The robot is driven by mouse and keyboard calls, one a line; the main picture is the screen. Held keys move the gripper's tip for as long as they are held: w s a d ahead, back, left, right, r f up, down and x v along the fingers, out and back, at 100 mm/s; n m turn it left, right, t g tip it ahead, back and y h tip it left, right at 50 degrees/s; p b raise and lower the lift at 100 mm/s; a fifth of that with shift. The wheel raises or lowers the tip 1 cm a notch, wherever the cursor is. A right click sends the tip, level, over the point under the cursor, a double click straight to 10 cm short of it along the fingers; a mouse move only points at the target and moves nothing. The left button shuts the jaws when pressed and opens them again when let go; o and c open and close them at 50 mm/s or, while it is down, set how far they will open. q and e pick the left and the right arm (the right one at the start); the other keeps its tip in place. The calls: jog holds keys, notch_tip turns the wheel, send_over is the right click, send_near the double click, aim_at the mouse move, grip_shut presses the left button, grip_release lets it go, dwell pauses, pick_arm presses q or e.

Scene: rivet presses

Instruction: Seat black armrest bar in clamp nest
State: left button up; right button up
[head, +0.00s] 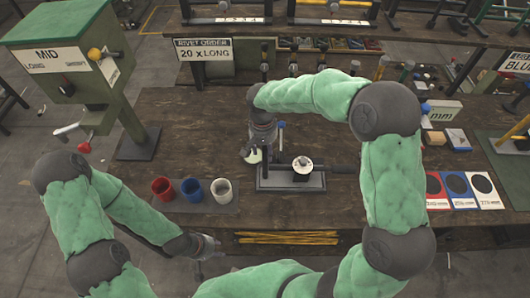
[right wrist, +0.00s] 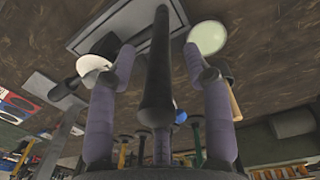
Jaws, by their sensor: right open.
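In the right wrist view a long black bar (right wrist: 158,70) lies between the open fingers of my right gripper (right wrist: 157,60), near the base plate (right wrist: 88,32). Whether it sits in the nest is not clear. In the head view my right gripper (head: 259,148) is at the fixture's left. My left gripper (head: 207,246) is low at the bench's front edge; its jaws are unclear.
Red (head: 162,188), blue (head: 192,189) and white (head: 221,191) cups stand left of the fixture. A pale green disc (head: 252,155) lies beside the right gripper. Colour cards (head: 459,189) lie at right. A green press (head: 75,60) stands at back left.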

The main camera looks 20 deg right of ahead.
jog(key=r, duration=0.9)
jog(key=shift+a+r, duration=0.2)
jog(key=shift+r, duration=0.1)
